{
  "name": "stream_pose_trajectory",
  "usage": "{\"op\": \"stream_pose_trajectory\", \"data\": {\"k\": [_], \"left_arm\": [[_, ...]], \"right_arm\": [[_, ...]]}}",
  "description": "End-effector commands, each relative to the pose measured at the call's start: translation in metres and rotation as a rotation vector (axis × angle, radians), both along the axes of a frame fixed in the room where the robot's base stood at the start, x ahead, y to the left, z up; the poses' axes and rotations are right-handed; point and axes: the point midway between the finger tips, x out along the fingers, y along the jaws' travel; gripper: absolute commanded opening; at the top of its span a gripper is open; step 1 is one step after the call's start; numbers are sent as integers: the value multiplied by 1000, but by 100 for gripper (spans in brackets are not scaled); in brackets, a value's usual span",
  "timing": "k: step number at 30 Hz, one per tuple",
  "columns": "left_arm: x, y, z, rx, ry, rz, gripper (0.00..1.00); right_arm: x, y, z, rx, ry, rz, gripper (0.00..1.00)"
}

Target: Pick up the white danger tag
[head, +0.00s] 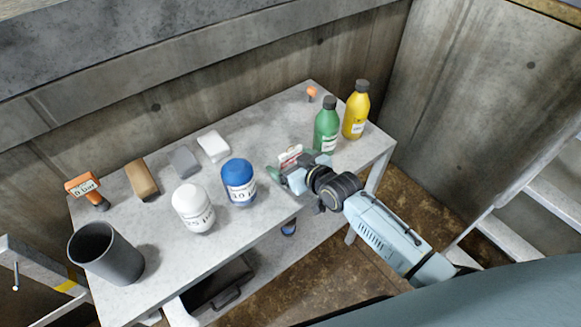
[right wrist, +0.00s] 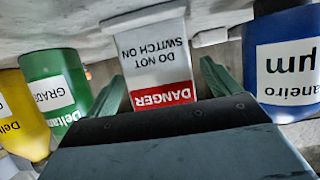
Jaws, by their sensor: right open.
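The white danger tag (right wrist: 155,65) has a red band reading "DANGER" and the words "DO NOT SWITCH ON", upside down in the right wrist view. In the head view the tag (head: 290,154) shows small at the table's right part, partly hidden by my gripper. My right gripper (head: 284,170) is at the table's front edge, over the tag. In the right wrist view its two green fingers (right wrist: 162,72) are open, one on each side of the tag, with gaps between. My left gripper is out of view.
On the grey table (head: 140,215), a blue jar (head: 238,182) stands left of my right gripper and a green bottle (head: 326,125) and yellow bottle (head: 356,110) stand right. A white jar (head: 193,208), dark cup (head: 105,252) and several small blocks are farther left.

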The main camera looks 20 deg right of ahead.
Motion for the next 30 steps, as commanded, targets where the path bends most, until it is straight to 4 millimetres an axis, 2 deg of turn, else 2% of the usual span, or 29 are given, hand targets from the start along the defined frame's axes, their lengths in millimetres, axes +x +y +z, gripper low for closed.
{"op": "stream_pose_trajectory", "data": {"k": [2,13,19,22,30], "left_arm": [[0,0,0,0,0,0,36],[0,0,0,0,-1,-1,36],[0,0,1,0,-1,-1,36],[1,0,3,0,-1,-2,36],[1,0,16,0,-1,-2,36]], "right_arm": [[0,0,0,0,0,0,88],[0,0,0,0,0,0,41],[0,0,1,0,0,0,41],[0,0,8,-1,-1,0,41],[0,0,61,0,-4,0,41]]}}
